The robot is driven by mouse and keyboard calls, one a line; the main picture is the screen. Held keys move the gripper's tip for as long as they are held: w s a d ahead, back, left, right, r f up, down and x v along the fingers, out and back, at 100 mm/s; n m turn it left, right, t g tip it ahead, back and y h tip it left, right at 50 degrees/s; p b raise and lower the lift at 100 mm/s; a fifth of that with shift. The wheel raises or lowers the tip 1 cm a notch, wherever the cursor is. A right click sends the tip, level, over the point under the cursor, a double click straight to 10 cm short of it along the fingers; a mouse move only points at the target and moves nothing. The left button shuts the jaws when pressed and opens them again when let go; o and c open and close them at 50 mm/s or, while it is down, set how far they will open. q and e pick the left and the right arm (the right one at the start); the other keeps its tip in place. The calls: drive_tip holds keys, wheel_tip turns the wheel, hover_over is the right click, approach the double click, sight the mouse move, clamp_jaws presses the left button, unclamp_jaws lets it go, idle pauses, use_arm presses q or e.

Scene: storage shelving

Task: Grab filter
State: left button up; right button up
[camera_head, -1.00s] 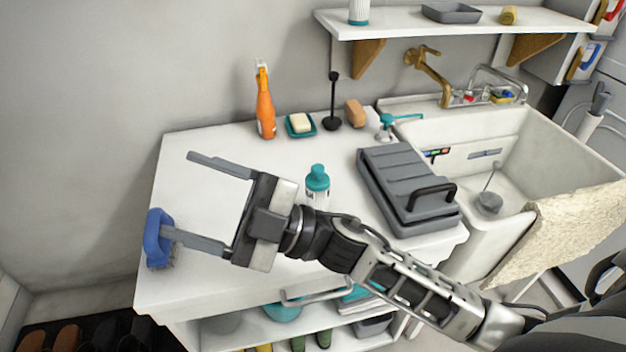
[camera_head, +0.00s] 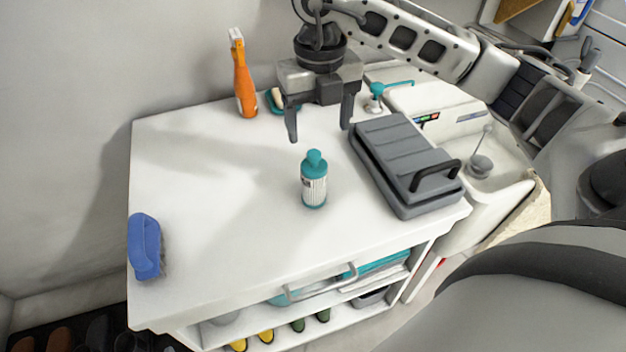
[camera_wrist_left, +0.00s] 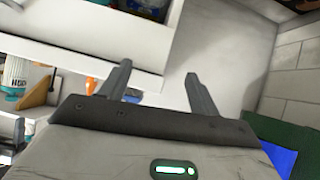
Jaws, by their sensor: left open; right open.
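I cannot tell for sure which thing is the filter. A grey drain piece with a thin upright rod (camera_head: 481,163) sits in the sink at the right of the head view. My right gripper (camera_head: 319,128) is open and empty, pointing down over the back of the white counter, behind the teal-capped bottle (camera_head: 314,185) and left of the grey lidded case (camera_head: 400,160). My left gripper (camera_wrist_left: 156,76) is open and empty in the left wrist view, its fingers pointing toward a white ledge and a pale wall. It is not in the head view.
A blue brush (camera_head: 144,246) lies at the counter's left edge. An orange spray bottle (camera_head: 244,85), a soap dish (camera_head: 276,101) and a teal pump (camera_head: 376,95) stand at the back. My right arm covers part of the sink. The counter's left middle (camera_head: 215,190) is clear.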

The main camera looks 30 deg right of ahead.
sight(314, 165)
wheel_tip(314, 165, down, 5)
drive_tip(key=shift+w+a+f+p, duration=0.1)
drive_tip(key=shift+a+f+p, duration=0.1)
drive_tip(key=shift+f, duration=1.15)
drive_tip(key=shift+w+a+f+p, duration=0.1)
drive_tip(key=shift+a+f+p, duration=0.05)
drive_tip(key=shift+f, duration=1.2)
drive_tip(key=c, duration=1.2)
